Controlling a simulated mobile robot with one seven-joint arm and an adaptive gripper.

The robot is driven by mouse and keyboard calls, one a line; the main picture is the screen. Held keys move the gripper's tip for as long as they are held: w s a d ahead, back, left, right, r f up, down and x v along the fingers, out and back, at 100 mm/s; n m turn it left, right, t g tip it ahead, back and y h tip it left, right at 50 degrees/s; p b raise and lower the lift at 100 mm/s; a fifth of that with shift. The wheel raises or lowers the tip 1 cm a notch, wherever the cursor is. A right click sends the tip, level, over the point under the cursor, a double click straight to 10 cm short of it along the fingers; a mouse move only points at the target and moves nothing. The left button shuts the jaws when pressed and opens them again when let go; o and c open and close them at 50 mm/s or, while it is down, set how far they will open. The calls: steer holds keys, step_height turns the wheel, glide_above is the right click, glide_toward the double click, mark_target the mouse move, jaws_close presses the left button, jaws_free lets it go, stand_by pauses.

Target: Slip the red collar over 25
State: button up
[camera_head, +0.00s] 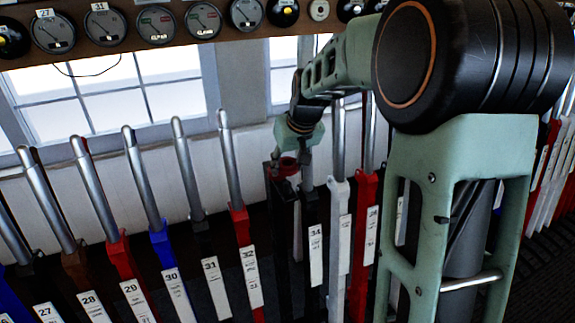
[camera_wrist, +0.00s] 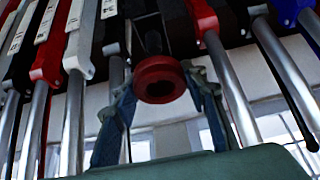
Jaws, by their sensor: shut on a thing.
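The red collar (camera_head: 286,167) is a thick ring, held in my gripper (camera_head: 296,158). In the wrist view the collar (camera_wrist: 160,79) sits between the two fingertips of my gripper (camera_wrist: 158,88), with its dark hole facing the camera. In the head view it is at the top of a black lever (camera_head: 284,215) between the levers marked 32 and 34. I cannot tell whether it is around any part of that lever or only in front of it. No label reading 25 is legible in either view.
Levers stand in a close row, including red 32 (camera_head: 247,262), black 34 (camera_head: 315,240), a white lever (camera_head: 338,215) and a red one (camera_head: 364,215). Their steel handles rise close on both sides of my gripper. A shelf of dials (camera_head: 155,22) runs above, before windows.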

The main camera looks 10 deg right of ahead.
mark_target(292, 175)
steer(key=shift+f, duration=0.15)
steer(key=shift+f+b, duration=2.7)
steer(key=shift+f, duration=0.55)
steer(key=o, duration=1.3)
steer(key=shift+p+v, duration=2.05)
steer(key=shift+v, duration=2.45)
